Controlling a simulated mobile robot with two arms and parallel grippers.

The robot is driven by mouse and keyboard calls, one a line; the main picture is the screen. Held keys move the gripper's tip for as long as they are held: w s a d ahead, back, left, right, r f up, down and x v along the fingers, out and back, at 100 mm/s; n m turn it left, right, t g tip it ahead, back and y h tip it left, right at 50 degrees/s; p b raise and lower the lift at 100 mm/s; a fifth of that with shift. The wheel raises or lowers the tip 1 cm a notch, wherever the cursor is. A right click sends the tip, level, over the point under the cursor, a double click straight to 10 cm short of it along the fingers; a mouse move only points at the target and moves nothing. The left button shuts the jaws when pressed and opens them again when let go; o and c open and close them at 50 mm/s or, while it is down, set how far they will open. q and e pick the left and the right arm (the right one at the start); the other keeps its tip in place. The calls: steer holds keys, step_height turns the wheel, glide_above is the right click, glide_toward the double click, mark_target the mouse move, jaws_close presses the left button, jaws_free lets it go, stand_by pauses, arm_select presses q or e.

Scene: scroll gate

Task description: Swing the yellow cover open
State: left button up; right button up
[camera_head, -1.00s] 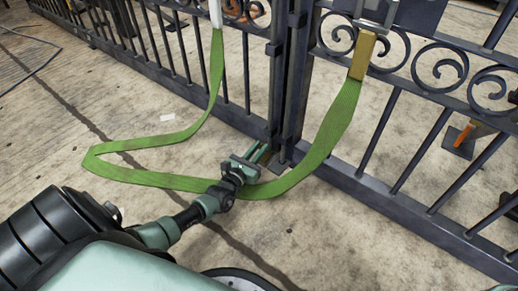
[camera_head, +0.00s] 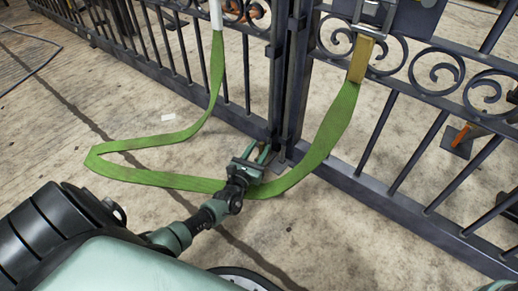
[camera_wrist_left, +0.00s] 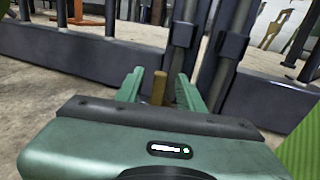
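The yellow piece (camera_head: 361,60) at the top of the green strap's right end hangs on the right gate leaf, below a metal buckle; I take it for the yellow cover. My left gripper (camera_head: 257,152) is open, low in front of the gate's central posts, well below and left of the yellow piece. In the left wrist view its two green fingers (camera_wrist_left: 160,90) stand apart. A small yellow-brown upright thing (camera_wrist_left: 159,88) shows between them; I cannot tell what it is or whether it lies farther off. My right gripper is not in view.
The green strap (camera_head: 150,180) loops down near the floor and passes by my left gripper. The dark iron gate (camera_head: 287,80) with scrolls and bars blocks the way ahead. The concrete floor (camera_head: 90,235) at left is mostly clear.

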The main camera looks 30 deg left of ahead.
arm_select(q)
steer(key=s+p, duration=0.1)
steer(key=s, duration=0.2)
steer(key=s+d+p, duration=0.1)
steer(key=s+p, duration=0.1)
steer(key=s, duration=0.1)
steer(key=shift+s+d+r, duration=0.1)
steer(key=shift+s+r, duration=0.05)
steer(key=shift+s+d+p, duration=0.1)
steer(key=shift+s+p, duration=0.2)
steer(key=shift+s, duration=0.35)
